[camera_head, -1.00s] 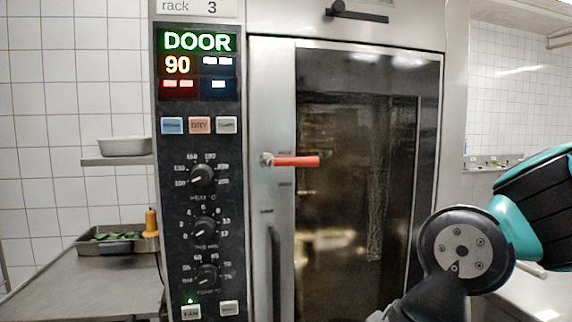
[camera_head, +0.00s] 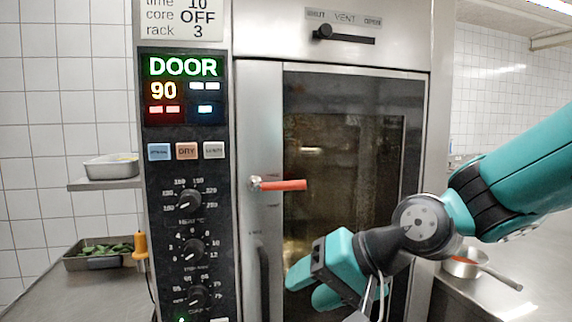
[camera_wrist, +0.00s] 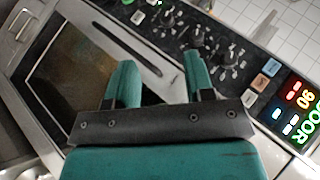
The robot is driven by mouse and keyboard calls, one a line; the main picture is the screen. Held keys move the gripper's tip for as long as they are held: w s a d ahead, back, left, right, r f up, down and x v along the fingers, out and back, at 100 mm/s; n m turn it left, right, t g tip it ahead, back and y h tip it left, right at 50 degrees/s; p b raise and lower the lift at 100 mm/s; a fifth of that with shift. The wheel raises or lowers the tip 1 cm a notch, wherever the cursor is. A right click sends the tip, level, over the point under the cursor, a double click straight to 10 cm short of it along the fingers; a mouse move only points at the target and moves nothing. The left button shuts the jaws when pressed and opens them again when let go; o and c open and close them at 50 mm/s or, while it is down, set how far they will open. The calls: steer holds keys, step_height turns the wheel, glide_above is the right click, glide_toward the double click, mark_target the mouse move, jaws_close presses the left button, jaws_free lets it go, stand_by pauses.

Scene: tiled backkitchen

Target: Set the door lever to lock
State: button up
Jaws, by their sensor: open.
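The door lever (camera_head: 280,185) is a red-sleeved bar on a round metal pivot, on the door's steel left frame. It lies about level, pointing right over the glass. Any marks near it are too small to read. My gripper (camera_head: 307,286) is in front of the lower door, below and slightly right of the lever, apart from it. In the wrist view its two teal fingers (camera_wrist: 160,68) are spread with nothing between them. I cannot make out the lever in the wrist view. The oven door (camera_head: 345,150) appears closed; its dark vertical handle (camera_head: 264,285) is below the lever.
The control panel (camera_head: 187,150) with knobs and a lit DOOR display stands left of the door. A vent lever (camera_head: 345,36) is above. A tray of greens (camera_head: 100,252) sits on the left counter, a pan (camera_head: 465,264) on the right one.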

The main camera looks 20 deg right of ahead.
steer(key=w+d+r+m+t+p, duration=0.3)
steer(key=w+d+r+m+t, duration=0.25)
steer(key=w+r+m, duration=0.2)
steer(key=m+t+h+p, duration=0.2)
steer(key=m+t, duration=0.1)
steer(key=m, duration=0.1)
glide_toward(291, 184)
steer(key=p+x, duration=0.6)
steer(key=x, duration=0.3)
steer(key=shift+w+a+f+p, duration=0.1)
steer(key=shift+w+a+p, duration=0.05)
steer(key=shift+w+p, duration=0.15)
steer(key=shift+w+a+f, duration=0.2)
steer(key=shift+w+f, duration=0.05)
steer(key=shift+w, duration=0.35)
jaws_close()
